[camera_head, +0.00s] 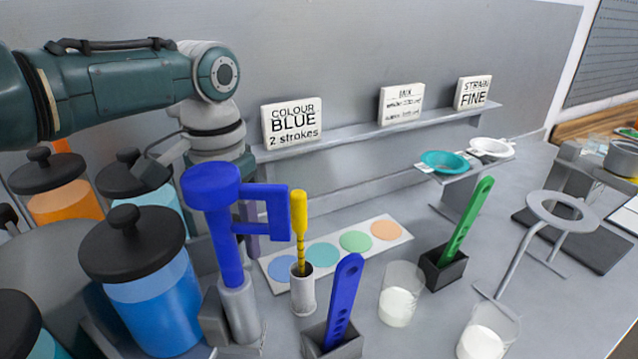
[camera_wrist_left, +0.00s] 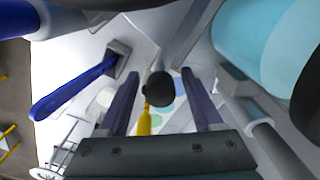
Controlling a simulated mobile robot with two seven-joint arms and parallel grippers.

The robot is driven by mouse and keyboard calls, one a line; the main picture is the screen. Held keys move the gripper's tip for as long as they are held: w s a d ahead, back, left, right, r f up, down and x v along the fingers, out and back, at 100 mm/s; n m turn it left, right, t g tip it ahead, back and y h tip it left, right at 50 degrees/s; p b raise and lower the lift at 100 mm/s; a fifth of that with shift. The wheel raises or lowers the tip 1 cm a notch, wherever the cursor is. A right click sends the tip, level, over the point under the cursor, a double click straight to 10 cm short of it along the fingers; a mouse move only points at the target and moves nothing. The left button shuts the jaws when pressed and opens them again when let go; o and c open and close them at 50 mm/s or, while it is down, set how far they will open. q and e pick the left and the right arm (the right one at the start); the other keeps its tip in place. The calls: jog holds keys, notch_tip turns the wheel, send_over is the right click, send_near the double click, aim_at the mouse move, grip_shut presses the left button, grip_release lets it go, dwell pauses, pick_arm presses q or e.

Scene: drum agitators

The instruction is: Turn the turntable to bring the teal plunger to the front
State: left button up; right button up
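The grey turntable (camera_head: 55,255) is at the left of the head view and carries several drums with black knobbed lids. A light teal drum (camera_head: 155,198) stands at its back, partly hidden by my arm, and a darker teal drum (camera_head: 45,347) is cut off at the lower left. The blue drum (camera_head: 155,310) is at the front, the orange drum (camera_head: 65,203) at the back left. No separate teal plunger is clearly visible. My left gripper (camera_wrist_left: 158,76) is open, its two purple fingers apart, with a dark round knob (camera_wrist_left: 160,90) showing between them. My right gripper is out of view.
A tall blue handled piece (camera_head: 228,230) stands beside the blue drum. Yellow (camera_head: 299,225), blue (camera_head: 342,300) and green (camera_head: 466,225) tools stand in holders to the right, near beakers (camera_head: 400,295). A shelf (camera_head: 350,135) with signs runs along the back.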

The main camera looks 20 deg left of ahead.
pick_arm(q)
notch_tip(320, 180, up, 10)
dwell(0.6)
